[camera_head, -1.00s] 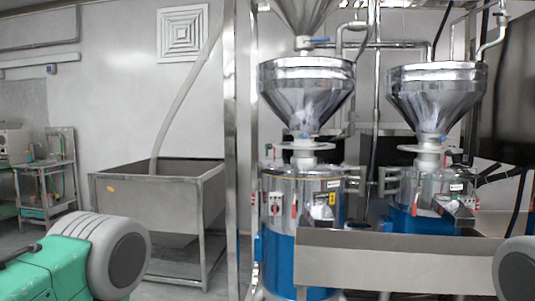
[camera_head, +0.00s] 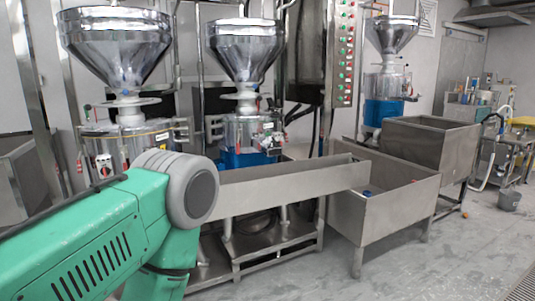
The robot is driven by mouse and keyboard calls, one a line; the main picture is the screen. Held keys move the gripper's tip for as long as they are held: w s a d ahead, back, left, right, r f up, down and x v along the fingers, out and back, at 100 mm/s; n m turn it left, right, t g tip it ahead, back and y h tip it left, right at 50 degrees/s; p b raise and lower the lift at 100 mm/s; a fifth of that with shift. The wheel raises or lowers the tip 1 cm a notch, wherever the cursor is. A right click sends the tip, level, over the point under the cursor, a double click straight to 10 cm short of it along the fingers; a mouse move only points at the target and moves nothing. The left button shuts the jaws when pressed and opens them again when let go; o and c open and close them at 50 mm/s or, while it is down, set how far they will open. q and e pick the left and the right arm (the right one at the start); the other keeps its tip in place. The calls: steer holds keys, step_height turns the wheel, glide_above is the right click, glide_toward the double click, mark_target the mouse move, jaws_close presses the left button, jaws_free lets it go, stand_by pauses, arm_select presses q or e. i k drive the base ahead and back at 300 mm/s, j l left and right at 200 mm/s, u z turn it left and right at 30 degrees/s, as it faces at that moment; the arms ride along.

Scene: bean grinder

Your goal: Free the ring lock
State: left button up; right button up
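Bean grinders with steel funnel hoppers stand along the wall. The left grinder has a hopper (camera_head: 116,47) and a steel body (camera_head: 105,150), partly hidden behind my green and grey left arm. The middle grinder has a hopper (camera_head: 245,48) over a steel and blue body (camera_head: 247,137). A third grinder (camera_head: 384,87) stands farther back at the right. A pale round plate (camera_head: 245,96) sits below the middle hopper. I cannot make out which part is the ring lock. Neither gripper shows in the view.
A long steel trough (camera_head: 285,188) runs in front of the grinders. Steel bins (camera_head: 400,220) stand to its right. A control panel (camera_head: 344,55) with coloured buttons hangs behind. Grey floor (camera_head: 470,260) is free at the front right.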

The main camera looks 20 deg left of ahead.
mark_target(88, 118)
steer(key=j+z, duration=0.15)
steer(key=j, duration=0.85)
steer(key=j+z, duration=0.15)
steer(key=j, duration=0.8)
steer(key=j+z, duration=0.15)
steer(key=j, duration=0.85)
steer(key=k+j, duration=0.1)
steer(key=j, duration=0.8)
steer(key=k+j, duration=0.1)
steer(key=j, duration=1.7)
steer(key=k+j, duration=0.15)
steer(key=j, duration=0.75)
